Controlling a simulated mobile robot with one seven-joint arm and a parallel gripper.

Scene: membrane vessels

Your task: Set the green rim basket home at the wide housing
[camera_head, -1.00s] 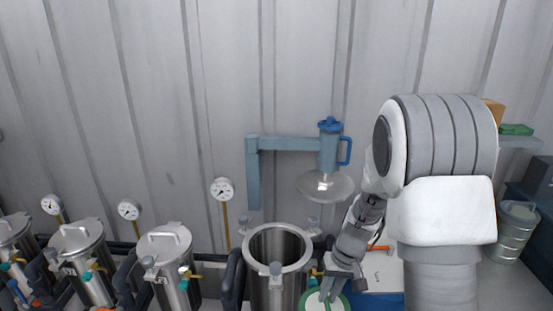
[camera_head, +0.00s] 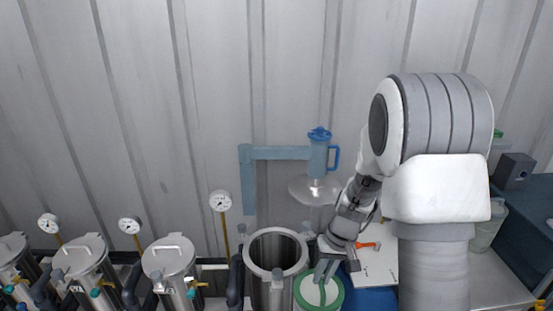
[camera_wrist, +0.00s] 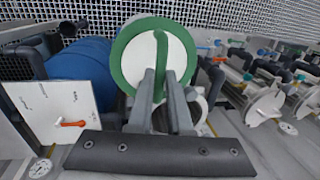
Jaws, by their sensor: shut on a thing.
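The green rim basket (camera_head: 318,293) has a white round top with a green rim and a green bar handle across it. It is just right of the wide housing (camera_head: 276,255), an open steel cylinder with a thick flange and a dark, empty-looking mouth. My gripper (camera_head: 328,262) is above the basket and shut on its handle. In the wrist view the basket (camera_wrist: 127,62) faces the camera, and my gripper's fingers (camera_wrist: 160,88) meet at the green handle. The basket's lower part is hidden in both views.
Narrower closed vessels (camera_head: 168,258) stand in a row at left. A blue drum (camera_wrist: 80,65) and a white board (camera_head: 378,262) with an orange handle are at right.

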